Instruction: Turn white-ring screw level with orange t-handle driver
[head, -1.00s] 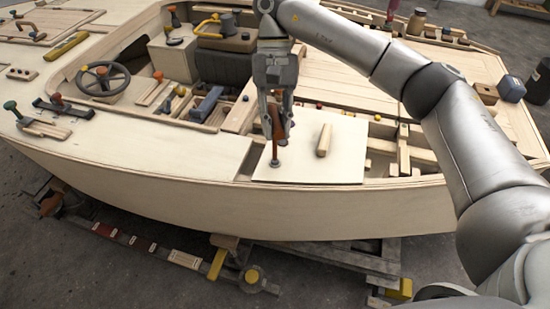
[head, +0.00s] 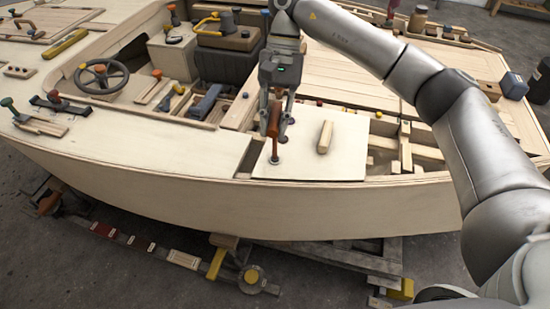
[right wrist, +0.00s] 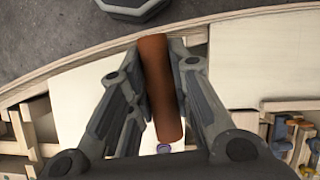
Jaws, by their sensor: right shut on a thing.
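My right gripper (head: 274,119) is shut on the orange T-handle driver (head: 274,128) above the pale plywood panel (head: 340,165). The driver's shaft points down, and its lower end is at a small dark round spot (head: 275,160) near the panel's front left. I cannot tell a white ring there, nor whether the tip is seated in a screw. In the right wrist view the orange-brown handle (right wrist: 162,88) lies between both fingers. A small bluish disc (right wrist: 163,148) shows below the handle's end. My left gripper is out of view.
A wooden block handle (head: 325,137) stands on the panel, right of the driver. Open hull framing (head: 405,150) lies to the panel's right. A blue tool (head: 207,101) and a steering wheel (head: 102,76) are further left. The left front deck (head: 150,140) is mostly clear.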

